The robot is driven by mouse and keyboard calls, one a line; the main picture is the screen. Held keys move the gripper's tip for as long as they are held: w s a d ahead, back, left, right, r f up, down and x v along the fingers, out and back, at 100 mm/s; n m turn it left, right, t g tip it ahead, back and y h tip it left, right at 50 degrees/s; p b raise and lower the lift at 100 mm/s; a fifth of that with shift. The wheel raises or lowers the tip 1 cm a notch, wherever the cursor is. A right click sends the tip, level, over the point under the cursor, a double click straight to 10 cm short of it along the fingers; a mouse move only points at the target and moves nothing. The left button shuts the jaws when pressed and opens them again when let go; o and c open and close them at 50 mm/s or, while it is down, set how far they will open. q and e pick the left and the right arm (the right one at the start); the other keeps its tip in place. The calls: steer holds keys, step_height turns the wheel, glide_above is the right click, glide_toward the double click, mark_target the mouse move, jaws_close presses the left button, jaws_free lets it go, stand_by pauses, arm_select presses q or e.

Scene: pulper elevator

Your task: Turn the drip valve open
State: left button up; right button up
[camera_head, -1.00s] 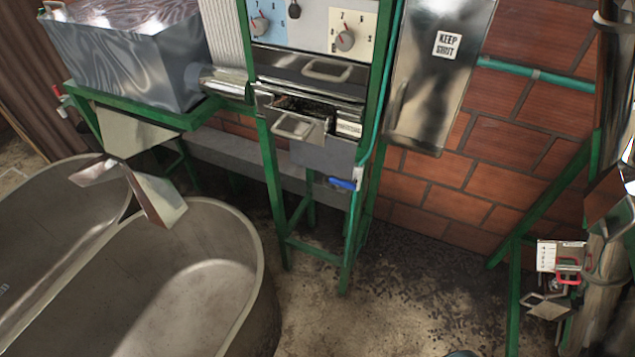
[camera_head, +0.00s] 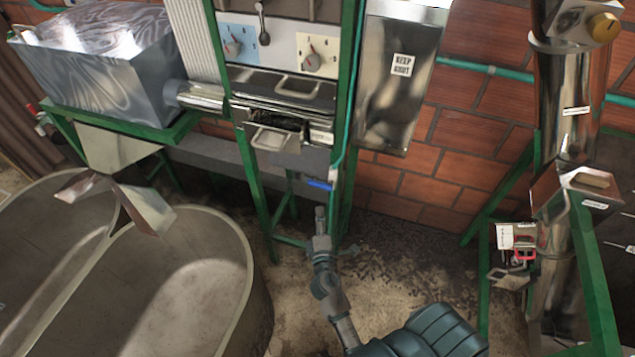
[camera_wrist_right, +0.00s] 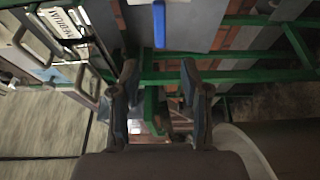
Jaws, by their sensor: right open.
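The valve with a blue lever handle (camera_head: 319,184) sits on the thin pipe at the right front leg of the green machine frame. In the wrist view the blue handle (camera_wrist_right: 159,24) hangs at the top centre, beyond my fingertips. My right gripper (camera_head: 320,213) reaches up from the bottom, just below the blue handle in the picture, and appears apart from it. In the wrist view my right gripper (camera_wrist_right: 160,78) has its two fingers spread with nothing between them. My left gripper is not in view.
Green frame legs (camera_head: 258,195) stand close to my right gripper. An open metal drawer (camera_head: 275,138) juts out above the valve. A large grey tank (camera_head: 190,290) fills the lower left. A metal column (camera_head: 563,110) stands at the right.

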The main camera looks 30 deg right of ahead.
mark_target(318, 187)
steer(key=p+x, duration=0.1)
steer(key=x, duration=1.2)
steer(key=shift+w+d+f+p, duration=0.1)
steer(key=shift+w+d+p, duration=0.1)
steer(key=shift+p, duration=0.1)
